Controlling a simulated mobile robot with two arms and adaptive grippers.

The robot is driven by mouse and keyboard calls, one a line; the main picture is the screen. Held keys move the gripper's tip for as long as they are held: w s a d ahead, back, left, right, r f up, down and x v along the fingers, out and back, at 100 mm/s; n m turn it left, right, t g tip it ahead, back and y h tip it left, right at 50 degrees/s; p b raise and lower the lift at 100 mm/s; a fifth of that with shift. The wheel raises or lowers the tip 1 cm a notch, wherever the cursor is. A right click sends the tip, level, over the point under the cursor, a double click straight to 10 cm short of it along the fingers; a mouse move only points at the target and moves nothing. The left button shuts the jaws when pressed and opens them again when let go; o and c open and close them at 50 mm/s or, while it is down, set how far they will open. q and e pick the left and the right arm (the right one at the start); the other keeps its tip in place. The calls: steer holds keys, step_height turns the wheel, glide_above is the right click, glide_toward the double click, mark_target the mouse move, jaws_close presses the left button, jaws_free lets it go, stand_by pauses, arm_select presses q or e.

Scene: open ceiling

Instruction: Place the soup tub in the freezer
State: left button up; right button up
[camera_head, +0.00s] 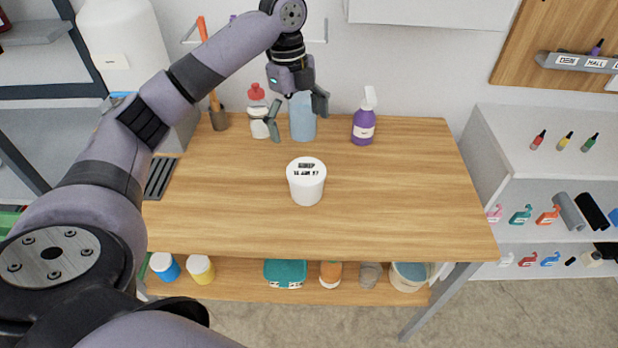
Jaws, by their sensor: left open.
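A white tub (306,188) with dark print on its lid stands upright on the wooden tabletop, near the middle; it looks like the soup tub. My left gripper (298,126) is open, with its fingers spread, behind the tub in the picture and apart from it. A pale blue bottle (302,118) shows between and behind the fingers; I cannot tell whether they touch it. I cannot make out a freezer in this view. My right gripper is not in view.
The wooden table (400,200) is clear to the right and in front of the tub. A red-capped bottle (258,112) and a purple spray bottle (363,122) stand along the back. Several containers sit on the lower shelf (230,286). White shelving (545,165) stands right.

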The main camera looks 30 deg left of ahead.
mark_target(306, 170)
arm_select(q)
steer(key=f, duration=0.4)
steer(key=d+f+p, duration=0.1)
steer(key=f, duration=0.2)
steer(key=f+p, duration=0.1)
steer(key=f, duration=0.3)
steer(key=shift+s+d+f, duration=0.2)
steer(key=shift+d+f, duration=0.1)
steer(key=shift+d, duration=0.1)
steer(key=shift+d+f+p, duration=0.15)
steer(key=shift+f+p, duration=0.15)
steer(key=shift+f, duration=0.3)
steer(key=f, duration=0.2)
steer(key=f+p, duration=0.1)
steer(key=f, duration=0.1)
steer(key=shift+d+f, duration=0.1)
steer(key=shift+d, duration=0.2)
steer(key=shift+s, duration=0.1)
steer(key=shift+c, duration=0.2)
steer(key=c, duration=1.5)
steer(key=shift+c, duration=0.9)
steer(key=shift+r, duration=0.2)
